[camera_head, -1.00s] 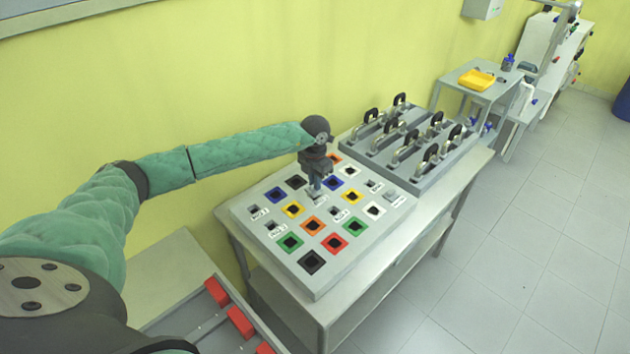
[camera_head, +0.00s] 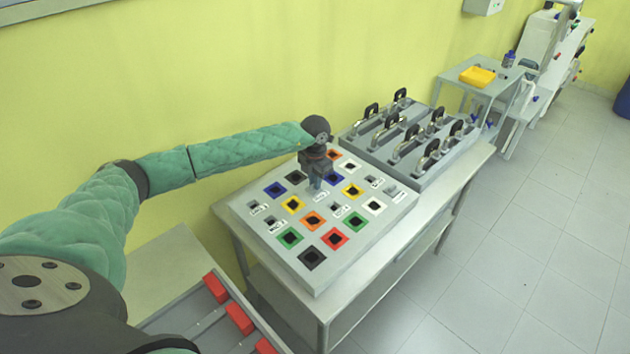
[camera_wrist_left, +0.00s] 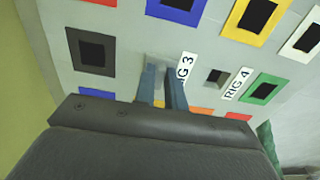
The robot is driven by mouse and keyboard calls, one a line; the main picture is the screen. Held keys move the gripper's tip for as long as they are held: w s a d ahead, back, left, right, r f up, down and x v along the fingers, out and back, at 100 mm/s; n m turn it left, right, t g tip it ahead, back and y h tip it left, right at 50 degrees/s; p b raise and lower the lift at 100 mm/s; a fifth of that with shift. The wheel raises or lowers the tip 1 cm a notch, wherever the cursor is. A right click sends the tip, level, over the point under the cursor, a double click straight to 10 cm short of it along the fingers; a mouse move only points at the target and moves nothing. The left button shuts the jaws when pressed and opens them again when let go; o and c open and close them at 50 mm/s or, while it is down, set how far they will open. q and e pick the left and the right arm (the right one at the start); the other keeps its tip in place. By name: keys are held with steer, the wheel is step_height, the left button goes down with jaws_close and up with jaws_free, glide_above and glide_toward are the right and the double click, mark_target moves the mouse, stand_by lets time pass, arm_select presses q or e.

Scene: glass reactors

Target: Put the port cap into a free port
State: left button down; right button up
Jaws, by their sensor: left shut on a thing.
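My left gripper (camera_head: 316,186) points down at the middle of the grey port board (camera_head: 317,283), beside the label RIG 3. In the left wrist view its two blue-grey fingers (camera_wrist_left: 162,88) stand close together, shut on a small grey piece (camera_wrist_left: 163,62), probably the port cap. It is mostly hidden, and I cannot tell whether it sits in the port there. A small grey port (camera_wrist_left: 217,76) lies by the label RIG 4. The board also carries several coloured square frames with black centres, such as a black one (camera_wrist_left: 93,52) and a green one (camera_wrist_left: 264,88). My right gripper is not in view.
A grey rack (camera_head: 412,142) with several black-handled pieces stands behind the board on the same table. A tray with red blocks (camera_head: 239,319) is at the lower left. A yellow bin (camera_head: 477,77) sits on a farther table. The yellow wall runs close along the left.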

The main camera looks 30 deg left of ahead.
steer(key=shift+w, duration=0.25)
arm_select(q)
steer(key=shift+f+b, duration=0.3)
steer(key=shift+b, duration=0.1)
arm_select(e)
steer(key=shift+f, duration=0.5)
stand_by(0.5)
arm_select(q)
steer(key=c, duration=1.4)
jaws_free()
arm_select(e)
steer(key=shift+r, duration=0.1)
